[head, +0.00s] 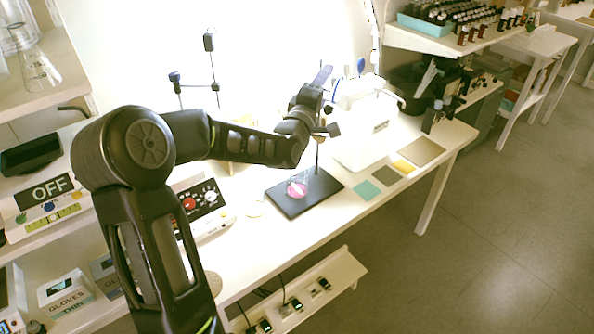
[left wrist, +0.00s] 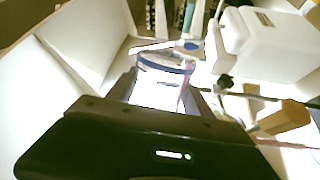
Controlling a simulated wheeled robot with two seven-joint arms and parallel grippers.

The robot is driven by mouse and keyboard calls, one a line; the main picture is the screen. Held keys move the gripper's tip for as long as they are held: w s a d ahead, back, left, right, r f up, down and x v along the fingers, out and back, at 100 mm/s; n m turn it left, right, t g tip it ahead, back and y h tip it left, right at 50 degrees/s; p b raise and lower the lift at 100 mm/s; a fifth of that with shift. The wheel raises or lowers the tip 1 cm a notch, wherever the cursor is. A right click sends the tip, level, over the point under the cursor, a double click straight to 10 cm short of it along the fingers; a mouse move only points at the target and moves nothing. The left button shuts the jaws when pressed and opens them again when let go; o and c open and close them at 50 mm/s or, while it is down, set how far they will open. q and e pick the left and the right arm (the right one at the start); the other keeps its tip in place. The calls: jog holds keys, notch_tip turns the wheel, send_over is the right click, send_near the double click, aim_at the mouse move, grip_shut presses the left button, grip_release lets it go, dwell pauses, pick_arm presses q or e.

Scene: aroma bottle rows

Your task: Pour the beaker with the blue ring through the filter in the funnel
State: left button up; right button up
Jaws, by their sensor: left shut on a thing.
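The beaker with the blue ring (left wrist: 165,63) is between the fingers of my left gripper (left wrist: 160,95) in the left wrist view. The gripper is shut on it. In the head view my left gripper (head: 325,108) is above the bench, over the back of a black stand base (head: 282,198); I cannot make out the beaker clearly there. A small glass vessel with pink contents (head: 297,189) stands on that base, below the gripper. The funnel and its filter cannot be told apart behind the gripper. My right gripper is not in view.
A white machine (head: 362,148) stands right of the stand on the bench (head: 250,262). Coloured squares, including a teal one (head: 367,190), lie near the front edge. A control box with a red knob (head: 200,200) is at the left. A thin stand (head: 212,65) rises behind.

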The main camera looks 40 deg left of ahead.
pick_arm(q)
jog(key=shift+a+f+n+b, duration=0.15)
jog(key=shift+n+b, duration=0.35)
jog(key=shift+b, duration=0.15)
dwell(1.1)
jog(key=shift+a+n+y+b, duration=0.15)
jog(key=shift+n+y+b, duration=0.25)
jog(key=shift+n+b, duration=0.15)
dwell(2.1)
dwell(0.6)
jog(key=shift+m+b, duration=0.35)
jog(key=shift+b, duration=0.2)
jog(key=shift+d+m+h+b, duration=0.4)
jog(key=shift+m+b, duration=0.3)
jog(key=shift+b, duration=0.05)
jog(key=shift+d+r+m, duration=0.1)
jog(key=shift+r+m, duration=0.1)
jog(key=shift+m, duration=0.3)
